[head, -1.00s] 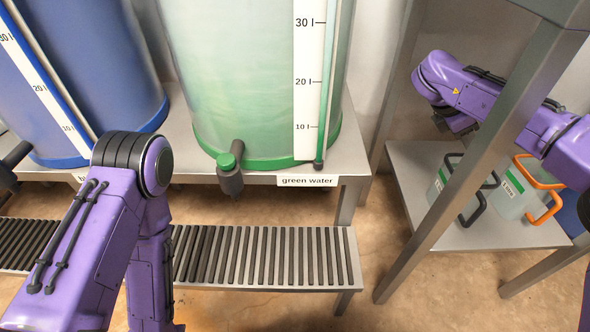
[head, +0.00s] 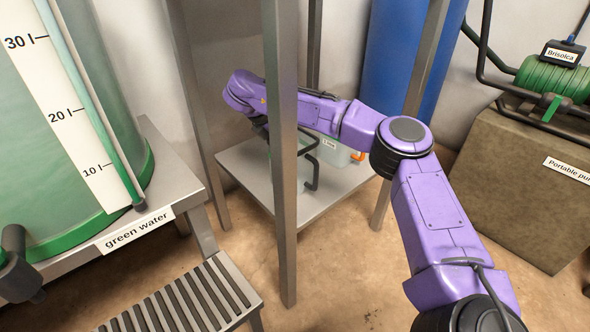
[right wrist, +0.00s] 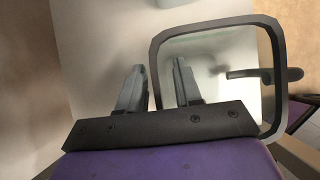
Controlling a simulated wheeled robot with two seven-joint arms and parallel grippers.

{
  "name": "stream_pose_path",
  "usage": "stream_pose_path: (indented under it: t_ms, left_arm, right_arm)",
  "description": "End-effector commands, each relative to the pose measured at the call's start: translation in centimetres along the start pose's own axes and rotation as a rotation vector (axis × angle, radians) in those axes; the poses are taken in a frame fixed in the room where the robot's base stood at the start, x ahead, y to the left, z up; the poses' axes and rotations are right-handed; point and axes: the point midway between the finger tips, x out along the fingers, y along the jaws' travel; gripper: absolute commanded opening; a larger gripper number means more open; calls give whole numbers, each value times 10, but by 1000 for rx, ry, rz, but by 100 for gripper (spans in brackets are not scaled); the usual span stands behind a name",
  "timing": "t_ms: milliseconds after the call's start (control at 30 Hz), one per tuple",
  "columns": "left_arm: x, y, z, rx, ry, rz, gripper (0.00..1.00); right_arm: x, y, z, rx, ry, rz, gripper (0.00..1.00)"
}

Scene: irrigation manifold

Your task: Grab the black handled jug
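The black handled jug stands on the low grey shelf (head: 235,163). In the head view its body is mostly hidden behind a metal post, and its black handle (head: 312,172) shows right of the post. My right gripper is at the jug's far left side in the head view, its fingertips hidden by the post. My left gripper is out of view.
A jug with an orange handle (head: 357,157) stands close to the right on the same shelf. A metal post (head: 283,150) rises in front. The green water tank (head: 50,130) is at left, a slatted bench (head: 200,295) below it, a pump on a block (head: 525,180) at right.

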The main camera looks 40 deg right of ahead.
Motion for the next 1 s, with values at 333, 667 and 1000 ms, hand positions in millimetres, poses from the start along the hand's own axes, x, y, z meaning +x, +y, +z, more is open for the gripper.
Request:
stream_pose_path:
  t_ms: [333, 667, 1000]
  left_arm:
    - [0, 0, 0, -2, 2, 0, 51]
    - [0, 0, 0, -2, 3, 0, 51]
    - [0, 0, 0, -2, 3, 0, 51]
  right_arm:
    - [-1, 0, 0, 0, 0, 0, 0]
    - [-1, 0, 0, 0, 0, 0, 0]
    - [-1, 0, 0, 0, 0, 0, 0]
